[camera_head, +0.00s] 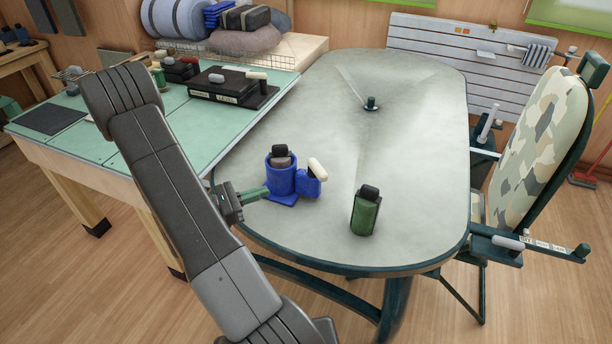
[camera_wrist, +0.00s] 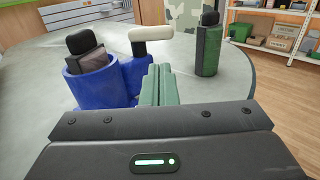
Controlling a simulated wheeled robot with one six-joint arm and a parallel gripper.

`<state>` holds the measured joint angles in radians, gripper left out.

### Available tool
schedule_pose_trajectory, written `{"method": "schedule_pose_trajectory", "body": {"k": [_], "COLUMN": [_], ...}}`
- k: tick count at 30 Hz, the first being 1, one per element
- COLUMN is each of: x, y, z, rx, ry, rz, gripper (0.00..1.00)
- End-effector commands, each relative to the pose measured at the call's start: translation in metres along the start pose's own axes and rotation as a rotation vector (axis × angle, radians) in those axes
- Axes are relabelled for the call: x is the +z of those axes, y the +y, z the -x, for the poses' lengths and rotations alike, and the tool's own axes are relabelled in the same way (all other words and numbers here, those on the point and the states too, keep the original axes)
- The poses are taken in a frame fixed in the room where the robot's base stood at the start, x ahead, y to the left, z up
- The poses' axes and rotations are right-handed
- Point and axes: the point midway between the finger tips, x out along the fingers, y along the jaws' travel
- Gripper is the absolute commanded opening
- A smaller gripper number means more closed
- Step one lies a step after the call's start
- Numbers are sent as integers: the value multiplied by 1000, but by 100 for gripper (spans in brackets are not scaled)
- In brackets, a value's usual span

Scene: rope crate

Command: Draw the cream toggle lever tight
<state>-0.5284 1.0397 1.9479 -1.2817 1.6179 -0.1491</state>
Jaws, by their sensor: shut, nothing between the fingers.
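The cream toggle lever (camera_head: 318,168) is a pale rounded bar on top of a blue block (camera_head: 309,185), joined to the blue cup (camera_head: 279,184) on the oval table. In the wrist view the lever (camera_wrist: 123,33) lies roughly level above the blue cup's block (camera_wrist: 137,77). A dark-capped object (camera_head: 280,154) stands in the cup. My gripper (camera_head: 266,192), with green fingers, is shut and empty, to the left of the cup in the head view. In the wrist view its fingertips (camera_wrist: 158,70) lie below and right of the lever, partly covering the blue block. I cannot tell whether they touch it.
A green dark-capped container (camera_head: 365,214) stands to the right on the oval table (camera_head: 420,130). A green-topped bench (camera_head: 120,128) holding a black box (camera_head: 222,88) is at left; a camouflage-patterned chair (camera_head: 545,130) is at right. The middle of the oval table is mostly clear.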

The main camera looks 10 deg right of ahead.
Motion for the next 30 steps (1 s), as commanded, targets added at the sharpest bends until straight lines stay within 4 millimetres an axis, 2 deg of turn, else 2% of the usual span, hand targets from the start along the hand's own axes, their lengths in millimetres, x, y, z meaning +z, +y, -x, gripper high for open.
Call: {"method": "schedule_pose_trajectory", "body": {"k": [21, 30], "x": [1, 0], "y": [-2, -2], "z": [-106, -134], "rx": [-8, -5], "ry": [3, 3], "rz": [-1, -1], "gripper": [0, 0]}}
